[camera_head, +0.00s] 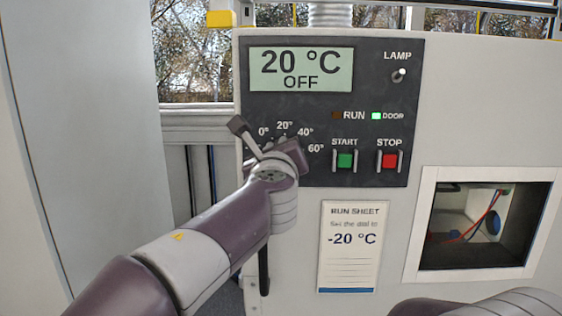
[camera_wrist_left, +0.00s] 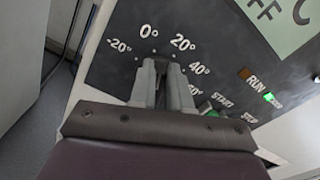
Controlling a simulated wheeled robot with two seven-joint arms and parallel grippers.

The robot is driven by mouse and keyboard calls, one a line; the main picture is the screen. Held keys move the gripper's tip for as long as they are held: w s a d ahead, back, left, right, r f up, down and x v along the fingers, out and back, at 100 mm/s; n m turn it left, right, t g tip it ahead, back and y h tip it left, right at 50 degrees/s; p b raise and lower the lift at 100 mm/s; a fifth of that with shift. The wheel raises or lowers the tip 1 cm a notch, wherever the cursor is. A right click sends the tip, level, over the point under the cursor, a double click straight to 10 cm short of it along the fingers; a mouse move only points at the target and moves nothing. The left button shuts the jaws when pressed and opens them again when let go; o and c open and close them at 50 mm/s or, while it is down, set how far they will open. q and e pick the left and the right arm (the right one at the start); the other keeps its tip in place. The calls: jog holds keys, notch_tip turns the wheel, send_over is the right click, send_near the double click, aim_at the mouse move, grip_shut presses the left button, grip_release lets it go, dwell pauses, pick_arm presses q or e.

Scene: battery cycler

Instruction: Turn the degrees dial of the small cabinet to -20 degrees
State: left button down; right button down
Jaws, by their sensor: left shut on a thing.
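The small cabinet's dark control panel (camera_head: 320,110) shows "20 °C OFF" on its display (camera_head: 301,70). My left gripper (camera_head: 280,148) is at the degrees dial and covers most of it in the head view. In the left wrist view the two grey fingers (camera_wrist_left: 164,72) are close together, shut on the dial's knob, which they largely hide. The printed scale around it reads -20° (camera_wrist_left: 119,46), 0°, 20°, 40° and 60°, the last partly covered. The dial's pointer cannot be made out. My right gripper is out of view; part of my arm shows at bottom right.
Right of the dial are the green START button (camera_head: 344,160) and red STOP button (camera_head: 389,160). The LAMP switch (camera_head: 399,75) is above. The DOOR light is lit green. The run sheet (camera_head: 352,246) below reads "-20 °C". A window (camera_head: 478,226) shows wires inside.

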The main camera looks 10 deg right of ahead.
pick_arm(q)
jog(key=shift+w+a+f+n+b, duration=0.1)
jog(key=shift+a+f+n+b, duration=0.2)
jog(key=shift+n+b, duration=1.25)
jog(key=shift+w+a+f+n+b, duration=0.25)
jog(key=shift+n+b, duration=0.65)
jog(key=shift+n, duration=1.15)
jog(key=shift+s+a+f+n+b, duration=0.15)
jog(key=shift+f+n+b, duration=0.2)
jog(key=shift+n+b, duration=1.2)
jog(key=shift+n, duration=0.45)
jog(key=c, duration=1.1)
grip_release()
jog(key=shift+w+d, duration=0.1)
jog(key=shift+w, duration=0.05)
